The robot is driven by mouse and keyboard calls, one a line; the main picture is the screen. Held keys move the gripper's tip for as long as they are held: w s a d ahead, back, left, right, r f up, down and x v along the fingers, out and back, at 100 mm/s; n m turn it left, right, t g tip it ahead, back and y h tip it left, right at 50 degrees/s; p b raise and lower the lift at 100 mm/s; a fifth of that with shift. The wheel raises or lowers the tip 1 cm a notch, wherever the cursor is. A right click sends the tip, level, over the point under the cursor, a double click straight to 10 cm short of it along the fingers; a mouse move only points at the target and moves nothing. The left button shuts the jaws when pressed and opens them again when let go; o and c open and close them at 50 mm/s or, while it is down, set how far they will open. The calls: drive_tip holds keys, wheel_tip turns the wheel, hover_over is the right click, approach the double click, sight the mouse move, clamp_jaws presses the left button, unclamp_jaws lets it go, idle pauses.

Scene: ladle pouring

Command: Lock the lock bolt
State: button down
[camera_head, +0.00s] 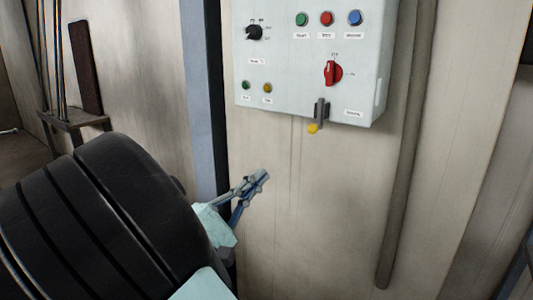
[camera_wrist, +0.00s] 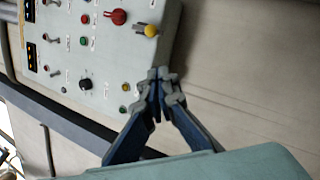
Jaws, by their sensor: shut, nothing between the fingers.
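The lock bolt (camera_head: 320,113) is a small dark bar with a yellow knob at the lower edge of the pale control box (camera_head: 285,65) on the wall. In the wrist view, the yellow knob (camera_wrist: 151,31) shows at the box edge beside a red rotary switch (camera_wrist: 117,17). My gripper (camera_head: 262,176) is below and left of the bolt in the head view, apart from it. Its fingers are shut and empty; in the wrist view the fingertips (camera_wrist: 159,74) meet near the box's lower edge. I cannot tell the bolt's exact position.
The box carries a black rotary knob (camera_head: 254,32), a red rotary switch (camera_head: 333,72), and green, red and blue buttons. A vertical pipe (camera_head: 404,140) runs down the wall at right. A blue-grey post (camera_head: 200,100) stands left of the box. The wall below the box is clear.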

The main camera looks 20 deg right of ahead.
drive_tip(key=shift+a+r, duration=0.1)
drive_tip(key=shift+a, duration=0.25)
drive_tip(key=shift+w, duration=0.1)
drive_tip(key=s+d+r+p+x, duration=0.1)
drive_tip(key=s+x, duration=0.1)
drive_tip(key=x, duration=1.1)
drive_tip(key=shift+s, duration=0.2)
drive_tip(key=shift+a+r+p, duration=0.1)
drive_tip(key=shift+r+p, duration=0.05)
drive_tip(key=shift+p, duration=0.15)
wheel_tip(320, 180, up, 6)
drive_tip(key=p, duration=0.6)
